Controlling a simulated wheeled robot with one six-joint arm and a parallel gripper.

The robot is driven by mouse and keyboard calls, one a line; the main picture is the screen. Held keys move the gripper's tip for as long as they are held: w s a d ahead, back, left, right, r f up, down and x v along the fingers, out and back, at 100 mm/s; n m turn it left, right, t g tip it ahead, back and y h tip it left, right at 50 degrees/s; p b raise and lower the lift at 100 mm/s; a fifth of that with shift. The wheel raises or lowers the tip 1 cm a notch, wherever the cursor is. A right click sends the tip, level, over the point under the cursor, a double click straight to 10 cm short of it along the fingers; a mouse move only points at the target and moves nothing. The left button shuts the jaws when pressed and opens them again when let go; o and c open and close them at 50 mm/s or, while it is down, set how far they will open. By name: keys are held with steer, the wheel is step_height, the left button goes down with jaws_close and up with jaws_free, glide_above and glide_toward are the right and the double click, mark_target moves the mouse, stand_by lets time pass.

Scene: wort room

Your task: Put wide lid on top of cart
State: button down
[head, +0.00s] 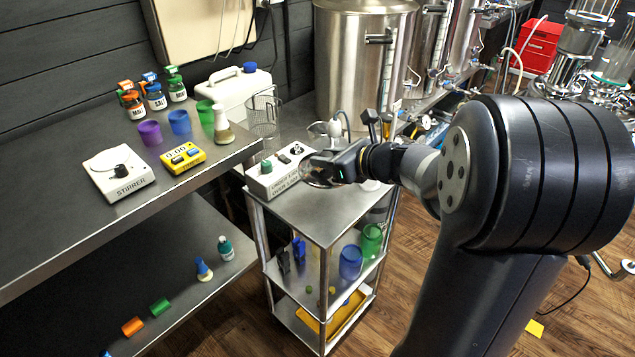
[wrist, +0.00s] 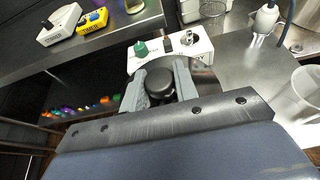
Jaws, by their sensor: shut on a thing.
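My gripper (head: 318,172) is shut on the black knob of the wide lid (head: 312,180); the knob shows between the two grey fingers (wrist: 162,85) in the wrist view. The lid is mostly hidden by the fingers and wrist; part of its dark, shiny disc (wrist: 203,75) shows just beyond the fingers. The cart (head: 325,212) is a narrow metal cart with shelves, standing in the middle of the head view. The lid is over the back part of its top, beside the white control box. I cannot tell whether it touches the top.
The white control box (head: 280,172) with a green knob stands at the top's back left; it also shows in the wrist view (wrist: 170,50). The cart's front top is bare. A dark bench (head: 60,195) with a stirrer (head: 122,172) and yellow timer (head: 183,157) is at left.

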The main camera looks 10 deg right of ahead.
step_height(320, 180, down, 10)
steer(key=b, duration=0.2)
steer(key=shift+r+b, duration=0.25)
steer(key=shift+b, duration=0.05)
steer(key=shift+f, duration=0.1)
steer(key=shift+f, duration=0.15)
steer(key=c, duration=1.1)
jaws_free()
steer(key=shift+r, duration=0.2)
steer(key=shift+s+d+r, duration=0.15)
steer(key=shift+s+d, duration=0.05)
steer(key=shift+d, duration=0.05)
steer(key=p+v, duration=0.1)
steer(key=v, duration=1)
steer(key=shift+s+p, duration=0.2)
steer(key=shift+p, duration=0.15)
steer(key=shift+r, duration=0.1)
